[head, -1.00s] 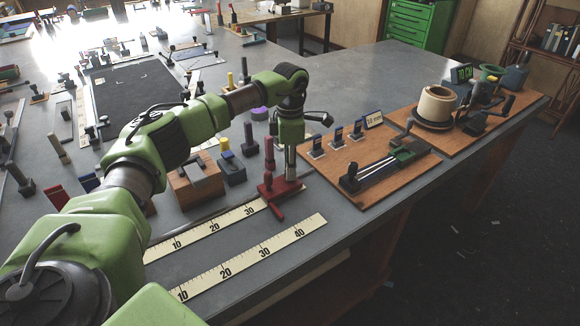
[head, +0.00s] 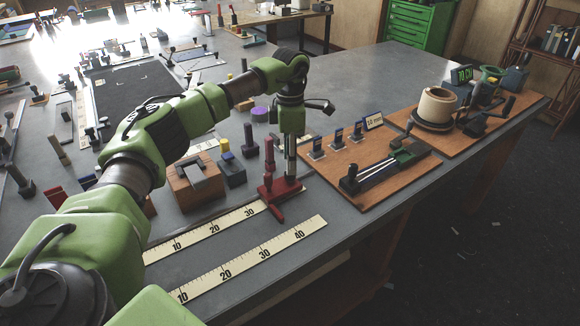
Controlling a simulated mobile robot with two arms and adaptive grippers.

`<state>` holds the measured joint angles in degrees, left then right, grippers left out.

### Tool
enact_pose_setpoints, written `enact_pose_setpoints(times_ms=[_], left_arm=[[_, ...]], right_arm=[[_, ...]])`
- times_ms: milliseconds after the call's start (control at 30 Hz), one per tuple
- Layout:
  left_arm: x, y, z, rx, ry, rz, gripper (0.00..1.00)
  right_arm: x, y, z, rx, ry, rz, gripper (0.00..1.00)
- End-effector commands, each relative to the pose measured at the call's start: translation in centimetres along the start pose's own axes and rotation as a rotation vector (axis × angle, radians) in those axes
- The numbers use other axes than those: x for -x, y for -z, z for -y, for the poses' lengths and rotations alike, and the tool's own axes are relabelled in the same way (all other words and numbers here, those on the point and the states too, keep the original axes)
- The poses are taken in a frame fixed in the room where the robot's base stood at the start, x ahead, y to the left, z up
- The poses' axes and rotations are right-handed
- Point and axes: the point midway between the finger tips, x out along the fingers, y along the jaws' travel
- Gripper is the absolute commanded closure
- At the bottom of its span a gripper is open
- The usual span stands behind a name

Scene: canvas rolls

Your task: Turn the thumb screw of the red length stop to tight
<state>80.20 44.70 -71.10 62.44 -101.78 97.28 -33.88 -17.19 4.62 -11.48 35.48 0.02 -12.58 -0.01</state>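The red length stop (head: 278,213) sits at the right end of the nearer-left ruler strip (head: 220,229), close to the table's front edge. A dark red upright post (head: 269,157) rises from its left side. My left gripper (head: 290,172) points straight down over the right part of the stop. Its fingertips are narrow and seen edge-on, at or very near the stop, so I cannot tell whether they are closed on the thumb screw. The thumb screw itself is hidden or not distinguishable. My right gripper is out of view.
A second ruler strip (head: 255,262) lies in front. A wooden board (head: 385,193) with tools and a label lies close on the right.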

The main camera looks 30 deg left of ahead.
Motion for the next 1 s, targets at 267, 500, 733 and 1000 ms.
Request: enact_pose_setpoints(times_ms=[267,500,733,1000], left_arm=[[6.0,-0.1,-0.1,0.000,-0.002,0.002,0.60],[8.2,0.0,-0.1,0.000,0.000,0.000,0.60],[8.3,0.0,0.0,0.000,0.000,0.000,0.60],[8.3,0.0,0.0,0.000,0.000,0.000,0.60]], right_arm=[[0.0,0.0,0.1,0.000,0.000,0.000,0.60],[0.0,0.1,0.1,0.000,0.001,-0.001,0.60],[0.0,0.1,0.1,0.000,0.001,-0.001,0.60],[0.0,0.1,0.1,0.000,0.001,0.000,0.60]])
